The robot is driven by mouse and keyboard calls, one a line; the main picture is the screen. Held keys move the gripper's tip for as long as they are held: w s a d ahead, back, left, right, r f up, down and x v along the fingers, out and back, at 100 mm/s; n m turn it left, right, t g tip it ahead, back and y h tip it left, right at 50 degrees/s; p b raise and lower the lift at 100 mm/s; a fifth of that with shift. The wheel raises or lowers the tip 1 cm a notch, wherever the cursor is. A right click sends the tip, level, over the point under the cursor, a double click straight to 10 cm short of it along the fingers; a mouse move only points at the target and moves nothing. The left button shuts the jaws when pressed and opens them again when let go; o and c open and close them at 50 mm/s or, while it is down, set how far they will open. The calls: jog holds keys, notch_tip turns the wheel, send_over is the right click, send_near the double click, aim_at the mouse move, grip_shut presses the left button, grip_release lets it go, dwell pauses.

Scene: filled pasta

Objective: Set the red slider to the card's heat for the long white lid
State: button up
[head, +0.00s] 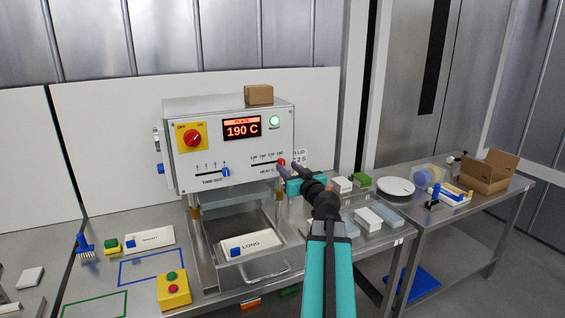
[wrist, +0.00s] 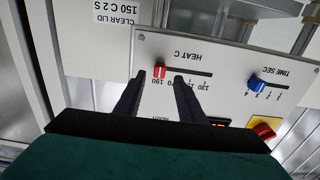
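The red slider (head: 281,162) sits at the right end of the HEAT C slot on the sealing machine's front. In the wrist view the red slider (wrist: 159,71) stands by the 190 mark, between the fingertips of my gripper (wrist: 160,76). Gaps show on both sides, so my gripper is open around it; it also shows in the head view (head: 290,167). The display (head: 242,128) reads 190 C. A card (wrist: 117,15) beside the panel reads CLEAR LID 150 C 2 S. I cannot make out a card line for the long white lid.
The blue TIME SEC slider (head: 226,172) and red dial (head: 192,139) share the panel. A white piece marked LONG (head: 250,243) lies in the machine's drawer below. White and blue-grey blocks (head: 368,219) lie right of my arm. A cardboard box (head: 259,94) sits on top.

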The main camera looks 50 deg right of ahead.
aim_at(283, 163)
jog(key=shift+p+x, duration=0.8)
jog(key=shift+x, duration=1.45)
jog(key=shift+c, duration=0.4)
grip_shut()
